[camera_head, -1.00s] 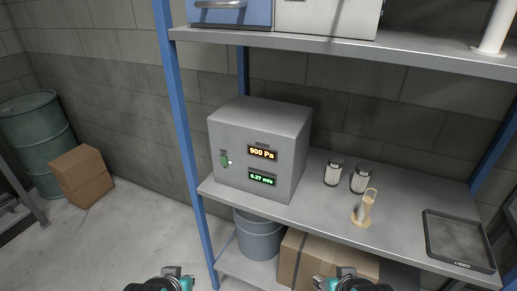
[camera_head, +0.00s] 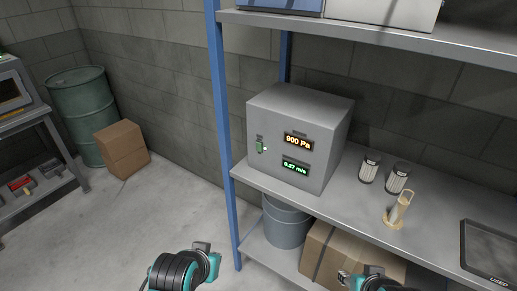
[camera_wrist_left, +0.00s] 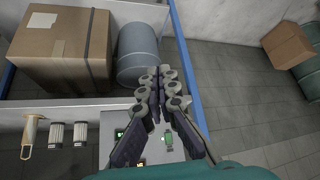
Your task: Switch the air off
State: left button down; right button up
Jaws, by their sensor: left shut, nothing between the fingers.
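A grey metal box (camera_head: 300,135) stands on the middle shelf. Its front has an orange "900 Pa" display (camera_head: 298,141), a green "0.27 m/s" display (camera_head: 296,167) and, to their left, a small green switch (camera_head: 260,146) with a lit dot beside it. The switch also shows low in the left wrist view (camera_wrist_left: 168,141), which is upside down. My left gripper (camera_wrist_left: 161,78) is shut and empty in that view, its fingers pointing toward the shelving, apart from the switch in the picture.
Two filter cartridges (camera_head: 397,178), a beige handled piece (camera_head: 399,209) and a black tray (camera_head: 488,252) share the shelf (camera_head: 345,215). A blue post (camera_head: 222,120) rises left of the box. A bucket (camera_head: 286,222) and carton (camera_head: 345,255) sit below.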

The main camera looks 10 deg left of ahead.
aim_at(258, 145)
pick_arm(q)
jog(key=w+d+r+n+t+h, duration=0.1)
jog(key=w+d+n+t+h, duration=0.15)
jog(key=w, duration=0.65)
jog(key=w+d+r+n+t+h, duration=0.1)
jog(key=w+d+r+n+h, duration=0.2)
jog(key=w, duration=0.6)
jog(key=w+a+f+n+t+h, duration=0.1)
jog(key=w+a+n+t+h, duration=0.1)
jog(key=w+a+n+t, duration=0.5)
jog(key=w+a, duration=0.1)
jog(key=w, duration=0.2)
jog(key=shift+f+n, duration=0.2)
jog(key=shift+n, duration=0.15)
jog(key=b+x, duration=0.2)
jog(key=x, duration=1.1)
jog(key=shift+w+d+b, duration=0.25)
jog(key=shift+d+b, duration=0.05)
jog(key=shift+b, duration=0.1)
jog(key=shift+w+r, duration=0.15)
